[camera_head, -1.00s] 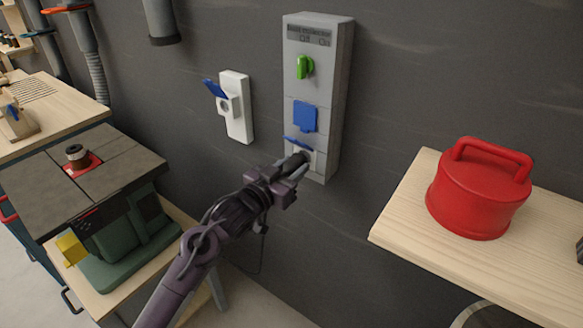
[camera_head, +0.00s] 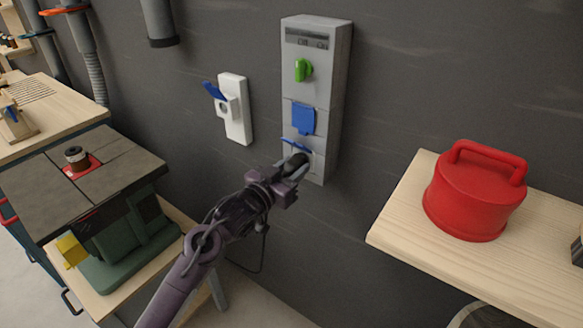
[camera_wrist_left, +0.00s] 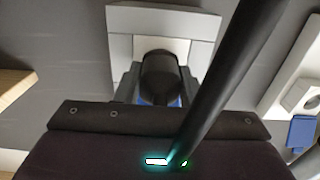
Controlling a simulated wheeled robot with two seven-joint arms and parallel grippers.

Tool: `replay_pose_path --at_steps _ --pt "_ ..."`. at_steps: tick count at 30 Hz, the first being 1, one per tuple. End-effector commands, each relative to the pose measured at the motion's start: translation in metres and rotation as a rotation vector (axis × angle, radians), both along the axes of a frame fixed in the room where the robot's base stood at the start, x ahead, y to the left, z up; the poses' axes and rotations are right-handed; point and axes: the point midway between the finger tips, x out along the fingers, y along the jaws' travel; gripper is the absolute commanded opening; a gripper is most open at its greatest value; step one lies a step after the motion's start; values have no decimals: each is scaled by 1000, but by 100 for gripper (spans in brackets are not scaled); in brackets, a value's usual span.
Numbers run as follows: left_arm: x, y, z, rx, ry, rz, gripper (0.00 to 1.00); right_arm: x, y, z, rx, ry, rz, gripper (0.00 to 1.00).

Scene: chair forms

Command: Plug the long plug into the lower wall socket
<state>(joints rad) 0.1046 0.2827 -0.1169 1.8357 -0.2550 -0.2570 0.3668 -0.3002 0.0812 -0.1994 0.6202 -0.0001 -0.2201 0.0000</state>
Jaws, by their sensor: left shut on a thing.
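The grey wall box (camera_head: 315,90) has a green knob and two blue-lidded sockets, one above the other. The lower wall socket (camera_head: 302,152) is at its bottom with its blue lid raised. My left gripper (camera_head: 296,168) is shut on the black long plug (camera_head: 297,161) right at this socket. In the left wrist view the plug (camera_wrist_left: 160,75) sits between the fingers, in front of the pale socket plate (camera_wrist_left: 125,45). How deep the plug is in the socket is hidden. My right gripper is not in view.
A white socket (camera_head: 235,107) with a raised blue lid is on the wall to the left. A wooden shelf (camera_head: 400,235) with a red canister (camera_head: 475,195) is at the right. A machine table (camera_head: 110,165) stands at the left.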

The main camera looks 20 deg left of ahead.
Motion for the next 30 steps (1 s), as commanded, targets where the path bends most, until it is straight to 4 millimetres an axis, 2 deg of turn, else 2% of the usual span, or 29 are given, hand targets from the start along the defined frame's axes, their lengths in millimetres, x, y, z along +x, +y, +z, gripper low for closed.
replay_pose_path --at_steps 30 --pt "9 -4 1 -1 -3 0 0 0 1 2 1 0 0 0"
